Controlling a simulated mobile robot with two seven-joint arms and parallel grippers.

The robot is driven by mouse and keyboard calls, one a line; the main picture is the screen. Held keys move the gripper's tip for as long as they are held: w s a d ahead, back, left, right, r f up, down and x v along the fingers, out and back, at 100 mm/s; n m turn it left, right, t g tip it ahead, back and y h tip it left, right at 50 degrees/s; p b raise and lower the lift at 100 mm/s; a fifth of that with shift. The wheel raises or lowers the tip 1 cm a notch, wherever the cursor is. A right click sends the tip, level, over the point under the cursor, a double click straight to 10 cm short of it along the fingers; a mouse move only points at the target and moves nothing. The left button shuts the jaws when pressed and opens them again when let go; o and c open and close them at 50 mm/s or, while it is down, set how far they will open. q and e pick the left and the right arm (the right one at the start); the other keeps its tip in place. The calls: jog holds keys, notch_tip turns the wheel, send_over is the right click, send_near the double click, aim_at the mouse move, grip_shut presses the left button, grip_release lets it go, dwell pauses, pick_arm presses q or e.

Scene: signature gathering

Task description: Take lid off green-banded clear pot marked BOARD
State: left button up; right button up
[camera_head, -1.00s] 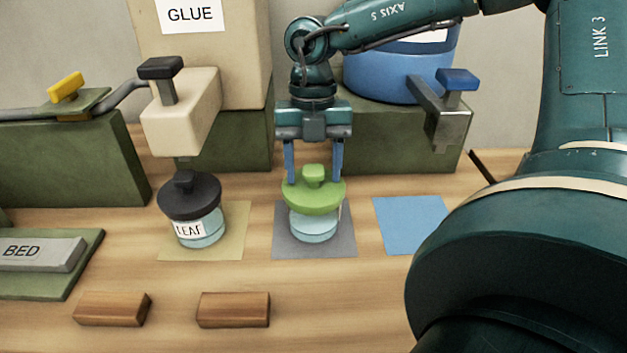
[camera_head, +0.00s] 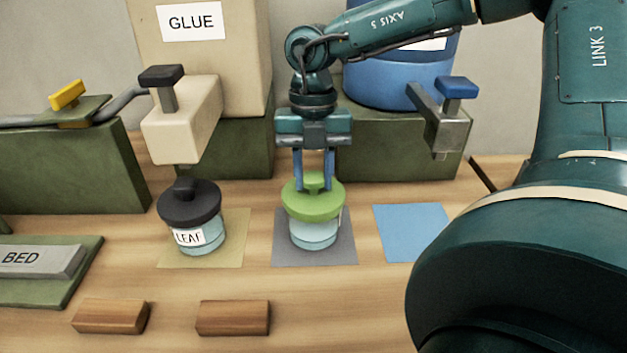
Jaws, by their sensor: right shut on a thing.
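The clear pot (camera_head: 313,235) with pale blue contents stands upright on a dark grey mat (camera_head: 285,254). Its green lid (camera_head: 313,206) sits on top, with a knob in the middle. A label's edge shows at the pot's right side, but its text cannot be read. My right gripper (camera_head: 314,184) points straight down over the lid, its blue fingers shut on the green knob. The knob is partly hidden between the fingers. My left gripper is not in view.
A clear pot marked LEAF (camera_head: 198,239) with a black lid stands left on a tan mat (camera_head: 233,250). A blue mat (camera_head: 410,230) lies empty to the right. Two wooden blocks (camera_head: 233,318) lie in front. Dispensers with GLUE box (camera_head: 245,60) and blue tank (camera_head: 385,80) stand behind.

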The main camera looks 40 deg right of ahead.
aim_at(313, 176)
notch_tip(313, 176, up, 18)
jog(key=shift+p, duration=0.35)
jog(key=shift+a+f, duration=0.1)
